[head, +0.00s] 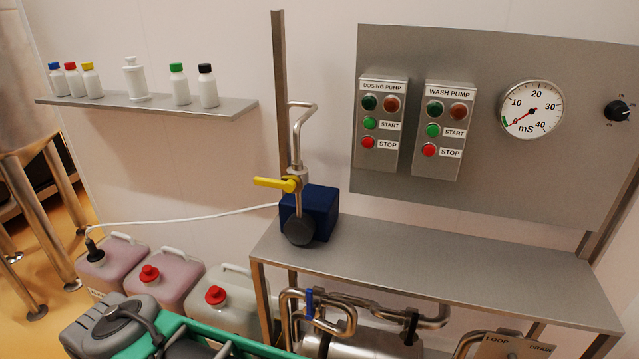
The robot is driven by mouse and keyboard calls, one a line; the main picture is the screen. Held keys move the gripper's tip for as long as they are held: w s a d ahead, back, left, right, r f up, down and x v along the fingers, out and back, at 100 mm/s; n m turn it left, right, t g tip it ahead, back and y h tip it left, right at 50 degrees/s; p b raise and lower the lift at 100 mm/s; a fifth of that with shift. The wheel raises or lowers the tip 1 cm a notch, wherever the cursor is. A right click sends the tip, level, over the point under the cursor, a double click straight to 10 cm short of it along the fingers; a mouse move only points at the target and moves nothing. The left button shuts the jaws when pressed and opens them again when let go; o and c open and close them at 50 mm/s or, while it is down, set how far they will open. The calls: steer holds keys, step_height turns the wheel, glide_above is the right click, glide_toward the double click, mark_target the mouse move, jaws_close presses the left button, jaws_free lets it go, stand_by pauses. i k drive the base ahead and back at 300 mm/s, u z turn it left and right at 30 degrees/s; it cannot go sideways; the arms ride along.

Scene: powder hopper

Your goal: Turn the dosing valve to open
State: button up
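The dosing valve, with a yellow lever handle (274,184), sits on a thin vertical steel pipe (297,135) left of the panel. The lever sticks out to the left, roughly level and crosswise to the pipe. Below the valve is a dark blue pump box (318,210) with a round dark grey front (300,230). A white hose (190,217) runs from the pump to the leftmost pink canister (117,262). My gripper is not in this view, and nothing touches the lever.
A steel bench (420,265) spreads to the right, its top clear. The panel above carries the dosing pump box (382,122), wash pump box (444,130) and a gauge (532,109). Canisters with red caps (215,295) and a green-edged crate (240,345) stand in front. Bottles line a shelf (150,108).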

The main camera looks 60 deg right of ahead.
mark_target(289, 186)
steer(key=z, duration=1.75)
steer(key=k, duration=0.5)
steer(key=z, duration=0.7)
steer(key=i, duration=0.55)
steer(key=u, duration=0.2)
